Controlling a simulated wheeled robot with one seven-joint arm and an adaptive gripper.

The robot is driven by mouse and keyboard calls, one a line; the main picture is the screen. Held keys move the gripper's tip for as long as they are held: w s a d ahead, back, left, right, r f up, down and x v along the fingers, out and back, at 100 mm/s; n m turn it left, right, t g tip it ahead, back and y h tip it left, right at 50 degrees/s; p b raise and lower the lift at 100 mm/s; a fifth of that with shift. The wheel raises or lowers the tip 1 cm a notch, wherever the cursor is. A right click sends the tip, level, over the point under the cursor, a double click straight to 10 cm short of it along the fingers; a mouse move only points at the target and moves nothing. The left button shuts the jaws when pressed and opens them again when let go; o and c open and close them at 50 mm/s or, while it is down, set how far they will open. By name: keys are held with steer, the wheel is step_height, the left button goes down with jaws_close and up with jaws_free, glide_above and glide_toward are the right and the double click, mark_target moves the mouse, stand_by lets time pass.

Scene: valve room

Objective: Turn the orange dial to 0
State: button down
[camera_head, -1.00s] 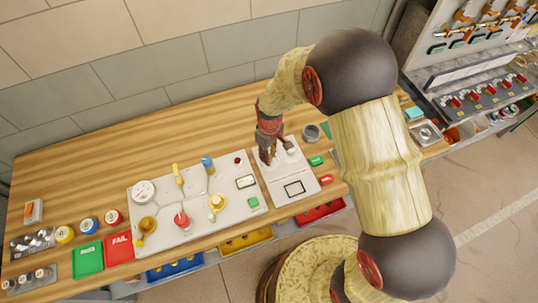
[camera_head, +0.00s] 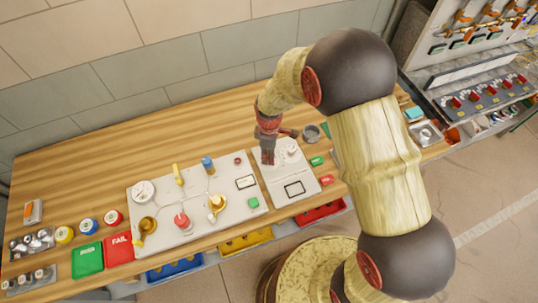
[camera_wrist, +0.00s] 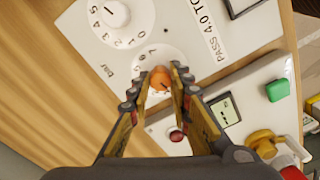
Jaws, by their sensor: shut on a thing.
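The orange dial (camera_wrist: 158,80) is a small round knob on a white numbered disc, where figures such as 5, 6 and 7 can be made out. My gripper (camera_wrist: 160,76) is shut on the dial, one finger on each side, in the wrist view. The dial's pointer mark and its 0 are not clear. In the head view my gripper (camera_head: 268,162) stands over the left part of the small white panel (camera_head: 305,190) and hides the dial.
A second, white dial (camera_wrist: 115,14) with its own numbers sits close beside it on the panel, also visible in the head view (camera_head: 291,152). A larger white board (camera_head: 200,222) with valves and a red knob (camera_head: 181,220) lies to the left. Bare wood lies behind.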

stand_by(0.4)
steer(key=c, duration=1.6)
jaws_free()
steer(key=shift+r, duration=0.1)
step_height(320, 180, up, 12)
steer(key=shift+w+f, duration=0.1)
steer(key=shift+w, duration=0.05)
